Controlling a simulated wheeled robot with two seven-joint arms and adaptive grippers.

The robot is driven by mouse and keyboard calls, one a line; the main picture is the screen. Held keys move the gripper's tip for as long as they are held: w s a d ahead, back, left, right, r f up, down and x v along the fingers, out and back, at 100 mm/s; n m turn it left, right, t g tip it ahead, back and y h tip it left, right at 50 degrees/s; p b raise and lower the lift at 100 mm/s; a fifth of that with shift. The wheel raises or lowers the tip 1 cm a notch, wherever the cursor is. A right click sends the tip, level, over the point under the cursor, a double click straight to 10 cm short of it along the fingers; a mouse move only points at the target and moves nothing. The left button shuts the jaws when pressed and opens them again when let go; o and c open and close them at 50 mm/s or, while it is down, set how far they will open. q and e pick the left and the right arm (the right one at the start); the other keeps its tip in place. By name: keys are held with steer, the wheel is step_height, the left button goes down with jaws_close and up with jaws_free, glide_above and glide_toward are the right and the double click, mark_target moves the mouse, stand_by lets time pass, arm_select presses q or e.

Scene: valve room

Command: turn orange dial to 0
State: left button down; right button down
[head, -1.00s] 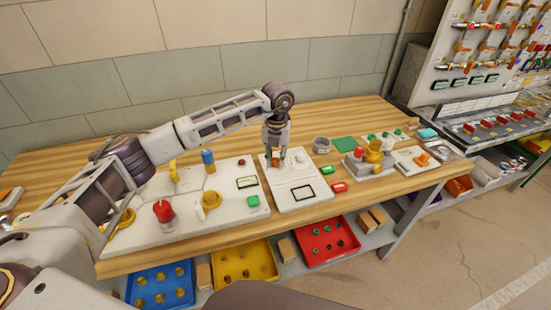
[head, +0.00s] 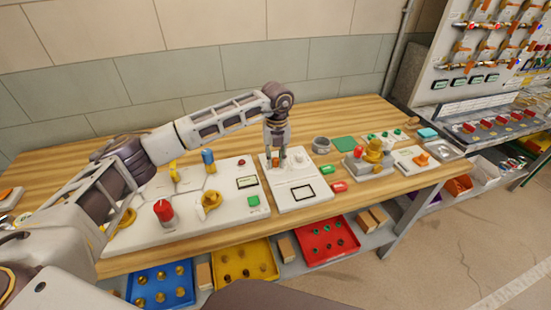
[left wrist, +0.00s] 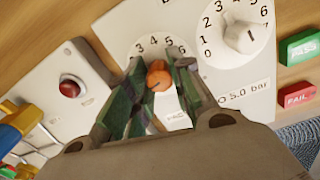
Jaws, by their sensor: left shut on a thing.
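The orange dial (left wrist: 158,76) sits on a white panel (head: 298,207), with a printed scale around it where 3, 4, 5 and 6 show. My left gripper (left wrist: 158,85) is over the panel with its green-padded fingers on both sides of the dial, shut on it. The lower part of the scale, with any 0 there, is hidden by the fingers. In the head view my left gripper (head: 276,165) points down and covers most of the dial. My right gripper is not in view.
A white dial (left wrist: 245,37) is beside the orange one on the same panel. A red button (left wrist: 70,88) is on the board to the left. Green PASS (left wrist: 301,48) and red FAIL (left wrist: 297,94) blocks lie to the right. Yellow and red valves stand on the left board (head: 225,215).

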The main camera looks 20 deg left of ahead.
arm_select(q)
steer(key=c, duration=1.5)
jaws_free()
steer(key=shift+w, duration=0.1)
steer(key=o, duration=0.3)
steer(key=shift+r, duration=0.9)
step_height(320, 180, up, 10)
steer(key=shift+d+r, duration=0.15)
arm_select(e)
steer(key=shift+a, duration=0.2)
arm_select(q)
step_height(320, 180, up, 9)
steer(key=p, duration=0.9)
glide_above(276, 159)
steer(key=shift+w, duration=0.1)
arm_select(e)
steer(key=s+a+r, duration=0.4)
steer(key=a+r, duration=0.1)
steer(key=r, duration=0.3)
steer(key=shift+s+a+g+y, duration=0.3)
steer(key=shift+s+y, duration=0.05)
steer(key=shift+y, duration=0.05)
